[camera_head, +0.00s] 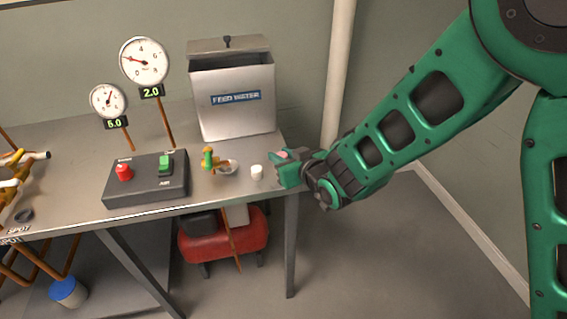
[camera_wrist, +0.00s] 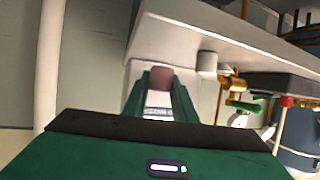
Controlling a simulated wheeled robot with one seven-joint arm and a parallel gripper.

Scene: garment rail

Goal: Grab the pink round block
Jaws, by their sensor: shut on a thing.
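The pink round block (camera_wrist: 161,78) sits between the fingertips of my gripper (camera_wrist: 160,95) in the wrist view. My gripper is shut on it. In the head view my gripper (camera_head: 287,168) is at the right end of the table, and a small pink patch of the block (camera_head: 283,154) shows between its green fingers. The rest of the block is hidden by the fingers. I cannot tell whether the block touches the tabletop.
A small white cylinder (camera_head: 257,172) stands just left of my gripper. Farther left are a brass valve (camera_head: 210,160) and a black control box (camera_head: 146,178) with red and green buttons. A grey FEED WATER tank (camera_head: 234,99) stands behind. A pale vertical pipe (camera_head: 338,75) rises behind the table's right end.

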